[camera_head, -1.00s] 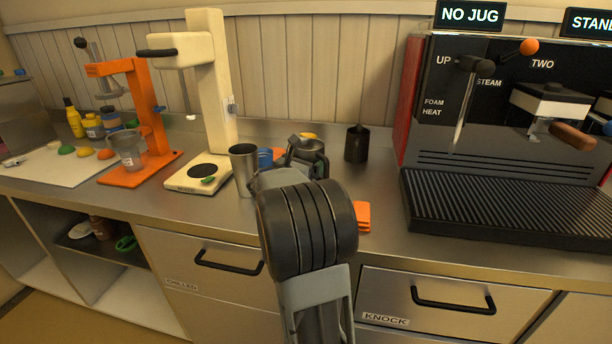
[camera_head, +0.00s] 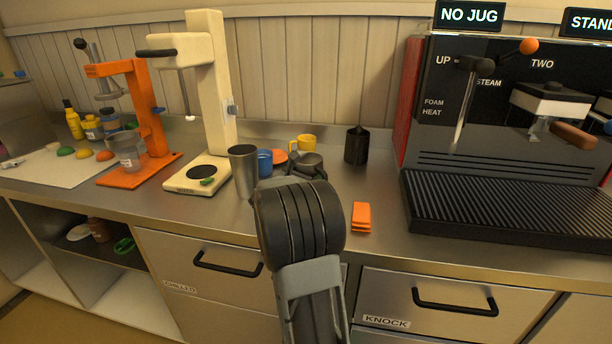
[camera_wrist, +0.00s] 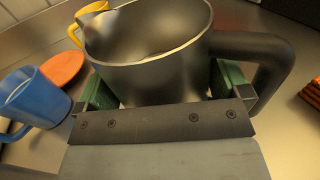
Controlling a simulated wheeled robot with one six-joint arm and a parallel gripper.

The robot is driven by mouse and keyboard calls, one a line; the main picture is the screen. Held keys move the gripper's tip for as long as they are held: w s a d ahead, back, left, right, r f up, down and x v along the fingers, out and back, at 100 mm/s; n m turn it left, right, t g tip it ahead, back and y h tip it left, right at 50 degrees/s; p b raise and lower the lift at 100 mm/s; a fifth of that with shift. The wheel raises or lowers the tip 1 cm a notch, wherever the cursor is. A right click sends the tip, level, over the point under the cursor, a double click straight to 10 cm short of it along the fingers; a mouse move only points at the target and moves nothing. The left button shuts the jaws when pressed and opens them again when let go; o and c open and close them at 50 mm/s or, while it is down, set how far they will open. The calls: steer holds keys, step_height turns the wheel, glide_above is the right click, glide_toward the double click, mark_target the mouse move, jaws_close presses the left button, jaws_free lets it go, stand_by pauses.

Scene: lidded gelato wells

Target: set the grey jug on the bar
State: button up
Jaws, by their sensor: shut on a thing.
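The grey jug (camera_wrist: 150,65) fills the top of the wrist view, open rim up, with its dark handle to the right. My gripper (camera_wrist: 164,88) is shut on the jug's body, a green-padded finger on either side. In the head view the jug (camera_head: 309,163) shows just beyond my arm, low over the steel bar (camera_head: 385,195). Its base is hidden there, so I cannot tell whether it touches the bar. My arm hides the gripper in that view.
A blue mug (camera_head: 265,163), a steel cup (camera_head: 243,170), an orange plate (camera_head: 280,156) and a yellow mug (camera_head: 305,142) stand close by on the left and behind. A black container (camera_head: 356,146) is behind right. Orange pads (camera_head: 361,216) lie right, before the espresso machine (camera_head: 510,120).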

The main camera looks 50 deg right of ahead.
steer(key=o, duration=0.7)
steer(key=shift+c, duration=0.2)
steer(key=shift+r, duration=0.1)
steer(key=shift+a+r+p, duration=0.1)
steer(key=shift+a+p, duration=0.05)
steer(key=shift+p, duration=0.15)
steer(key=a, duration=0.4)
steer(key=s+a, duration=0.1)
steer(key=a, duration=0.2)
steer(key=s+a, duration=0.1)
steer(key=a, duration=0.3)
steer(key=shift+a, duration=0.3)
